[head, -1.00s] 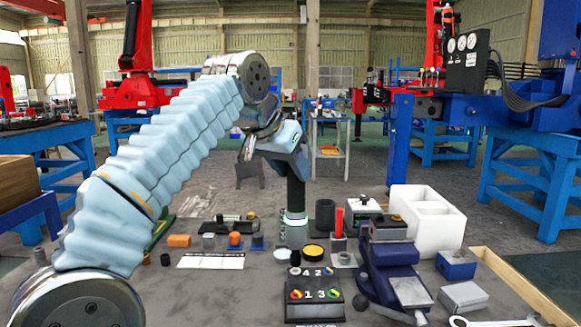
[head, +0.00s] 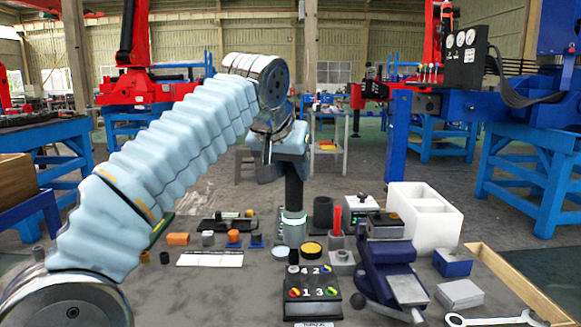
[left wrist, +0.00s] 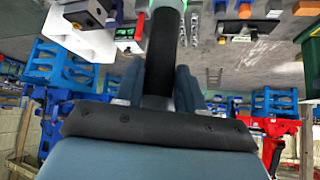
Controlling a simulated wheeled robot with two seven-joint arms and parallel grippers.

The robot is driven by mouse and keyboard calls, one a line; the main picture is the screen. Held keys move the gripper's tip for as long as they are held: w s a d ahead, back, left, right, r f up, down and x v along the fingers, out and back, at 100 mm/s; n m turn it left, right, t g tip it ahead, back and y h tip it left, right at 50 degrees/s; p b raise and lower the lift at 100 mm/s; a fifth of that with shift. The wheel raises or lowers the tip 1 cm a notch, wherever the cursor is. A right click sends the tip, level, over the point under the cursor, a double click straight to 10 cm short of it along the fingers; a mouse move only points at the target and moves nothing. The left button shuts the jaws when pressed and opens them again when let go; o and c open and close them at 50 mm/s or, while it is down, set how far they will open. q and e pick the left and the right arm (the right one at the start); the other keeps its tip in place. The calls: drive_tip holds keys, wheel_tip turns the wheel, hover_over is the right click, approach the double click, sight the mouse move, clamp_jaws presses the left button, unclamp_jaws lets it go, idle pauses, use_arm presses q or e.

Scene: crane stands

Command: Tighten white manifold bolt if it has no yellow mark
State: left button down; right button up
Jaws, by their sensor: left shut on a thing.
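The black manifold block (head: 311,300) stands at front centre, with white numbers 1 to 4 on top. A pale bolt (head: 294,269) is at its back left beside the 4. Coloured bolts sit by the 1 (head: 295,292) and the 3 (head: 333,292). I cannot make out a yellow mark on the pale bolt. My left gripper (head: 291,158) is shut on an upright black tool (head: 294,190) with a lit green-white ring, behind the block. The tool's lower end is at a grey cylinder (head: 294,234). The tool also shows in the left wrist view (left wrist: 162,50). My right gripper is out of view.
A blue vise (head: 390,268) stands right of the block, with a white divided box (head: 424,215) behind it. A red cylinder (head: 337,220) and black cup (head: 323,213) stand right of the tool. A wrench (head: 490,320) lies front right. Bare table lies front left.

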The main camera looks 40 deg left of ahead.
use_arm(q)
drive_tip(key=shift+f+b, duration=0.65)
drive_tip(key=shift+f, duration=0.1)
drive_tip(key=shift+f+p, duration=0.15)
drive_tip(key=shift+p, duration=0.45)
idle(3.7)
